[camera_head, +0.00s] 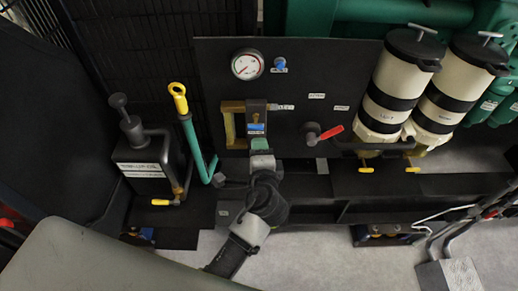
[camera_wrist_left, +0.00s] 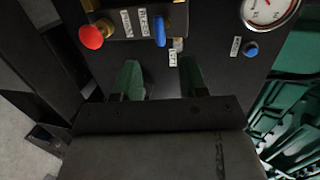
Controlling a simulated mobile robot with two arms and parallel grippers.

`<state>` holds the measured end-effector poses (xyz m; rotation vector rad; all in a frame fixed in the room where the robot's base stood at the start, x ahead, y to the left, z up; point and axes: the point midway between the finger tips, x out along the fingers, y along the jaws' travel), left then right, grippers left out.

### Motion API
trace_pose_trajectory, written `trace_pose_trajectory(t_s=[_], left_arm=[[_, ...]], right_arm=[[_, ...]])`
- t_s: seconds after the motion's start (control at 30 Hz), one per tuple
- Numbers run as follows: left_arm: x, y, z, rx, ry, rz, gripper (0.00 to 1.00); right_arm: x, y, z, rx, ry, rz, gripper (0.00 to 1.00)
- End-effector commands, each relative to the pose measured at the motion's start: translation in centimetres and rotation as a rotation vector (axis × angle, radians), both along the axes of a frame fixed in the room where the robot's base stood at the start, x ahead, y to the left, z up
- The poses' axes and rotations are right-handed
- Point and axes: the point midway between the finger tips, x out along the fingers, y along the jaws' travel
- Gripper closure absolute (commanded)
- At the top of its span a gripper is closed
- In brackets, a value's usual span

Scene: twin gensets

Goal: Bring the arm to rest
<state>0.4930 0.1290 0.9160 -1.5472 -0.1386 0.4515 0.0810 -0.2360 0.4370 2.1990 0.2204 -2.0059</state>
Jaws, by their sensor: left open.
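My left arm (camera_head: 248,228) comes in from the bottom of the head view and reaches up to the black panel (camera_head: 330,65). My left gripper (camera_head: 260,145) is in front of the panel, just below a blue-marked part (camera_head: 256,128) in a brass-coloured frame (camera_head: 229,125). In the left wrist view, the two green fingers of the left gripper (camera_wrist_left: 161,80) stand apart with nothing seen between them. A blue lever (camera_wrist_left: 159,31) and a red knob (camera_wrist_left: 91,37) lie beyond the fingertips. Whether the fingers touch the panel cannot be told. My right gripper is not seen.
A round gauge (camera_head: 247,65) and a blue button (camera_head: 280,63) are above the gripper. A red-handled valve (camera_head: 331,132) and two cream filter canisters (camera_head: 405,75) are to the right. A hand pump (camera_head: 146,160) and a yellow-topped green lever (camera_head: 188,125) are to the left. Grey floor (camera_head: 335,262) shows below.

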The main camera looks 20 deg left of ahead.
Motion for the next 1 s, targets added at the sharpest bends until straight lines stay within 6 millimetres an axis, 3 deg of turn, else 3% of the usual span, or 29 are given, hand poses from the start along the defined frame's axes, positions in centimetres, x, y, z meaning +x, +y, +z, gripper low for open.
trace_pose_trajectory(t_s=[0.3,0.37,0.43,0.57,0.67,0.8,0.87,1.0], left_arm=[[0.0,0.0,-0.3,-0.003,0.005,-0.003,0.57],[0.0,-0.1,-1.3,-0.012,0.024,-0.011,0.57],[-0.1,-0.4,-3.7,-0.041,0.067,-0.031,0.57],[-1.5,-0.8,-11.7,-0.153,0.212,-0.074,0.57],[-4.1,-0.6,-19.1,-0.281,0.349,-0.081,0.57],[-9.5,0.3,-28.4,-0.477,0.526,-0.028,0.57],[-12.3,1.0,-31.9,-0.562,0.594,0.015,0.57],[-20.2,3.3,-39.0,-0.760,0.729,0.174,0.57]], right_arm=[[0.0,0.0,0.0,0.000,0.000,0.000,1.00],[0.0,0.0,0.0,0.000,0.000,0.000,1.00],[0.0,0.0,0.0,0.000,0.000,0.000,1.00],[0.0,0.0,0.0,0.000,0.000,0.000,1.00],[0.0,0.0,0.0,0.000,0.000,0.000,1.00],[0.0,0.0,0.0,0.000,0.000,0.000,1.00],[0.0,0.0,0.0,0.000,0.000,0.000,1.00],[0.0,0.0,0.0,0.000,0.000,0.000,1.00]])
